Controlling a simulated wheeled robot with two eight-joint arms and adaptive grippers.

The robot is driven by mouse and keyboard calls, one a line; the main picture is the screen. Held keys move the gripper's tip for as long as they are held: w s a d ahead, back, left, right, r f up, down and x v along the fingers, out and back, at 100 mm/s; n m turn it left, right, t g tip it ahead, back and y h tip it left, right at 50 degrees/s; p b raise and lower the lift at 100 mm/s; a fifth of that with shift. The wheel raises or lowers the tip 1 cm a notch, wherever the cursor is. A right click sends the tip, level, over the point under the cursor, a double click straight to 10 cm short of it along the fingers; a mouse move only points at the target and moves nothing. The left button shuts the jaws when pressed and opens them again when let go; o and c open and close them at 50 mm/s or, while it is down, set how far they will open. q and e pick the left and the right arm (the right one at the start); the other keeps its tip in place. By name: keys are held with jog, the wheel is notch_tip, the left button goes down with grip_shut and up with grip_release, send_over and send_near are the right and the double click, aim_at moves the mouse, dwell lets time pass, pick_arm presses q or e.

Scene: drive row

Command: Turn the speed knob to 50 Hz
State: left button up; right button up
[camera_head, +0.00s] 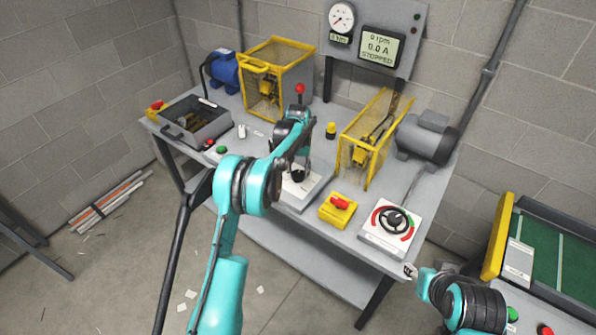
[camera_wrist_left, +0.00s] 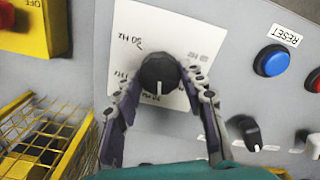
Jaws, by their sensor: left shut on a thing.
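The black speed knob (camera_wrist_left: 158,72) sits on a white card with several Hz labels (camera_wrist_left: 125,38), some hard to read. In the wrist view its white pointer line is toward the bottom of the picture. My left gripper (camera_wrist_left: 160,85) has a finger on each side of the knob and is shut on it. In the head view my left gripper (camera_head: 297,172) reaches down to the knob's sloped grey control box (camera_head: 292,198). My right gripper (camera_head: 411,271) hangs off the bench's front right corner, small in view; its opening is unclear.
A display (camera_head: 382,46) reads STOPPED and 0.0 A, beside a round gauge (camera_head: 342,17). In the wrist view a blue RESET button (camera_wrist_left: 272,60) and a black selector (camera_wrist_left: 248,130) are close right. A yellow switch box (camera_head: 338,209) and yellow guard (camera_head: 362,140) stand nearby.

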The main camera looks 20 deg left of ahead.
pick_arm(q)
jog(key=m, duration=1.3)
jog(key=shift+d+m+p, duration=0.1)
jog(key=shift+m+p, duration=0.2)
jog(key=m, duration=0.6)
jog(key=shift+s, duration=0.1)
jog(key=m, duration=0.6)
jog(key=shift+m, duration=0.3)
jog(key=o, duration=1.2)
jog(key=shift+c, duration=0.2)
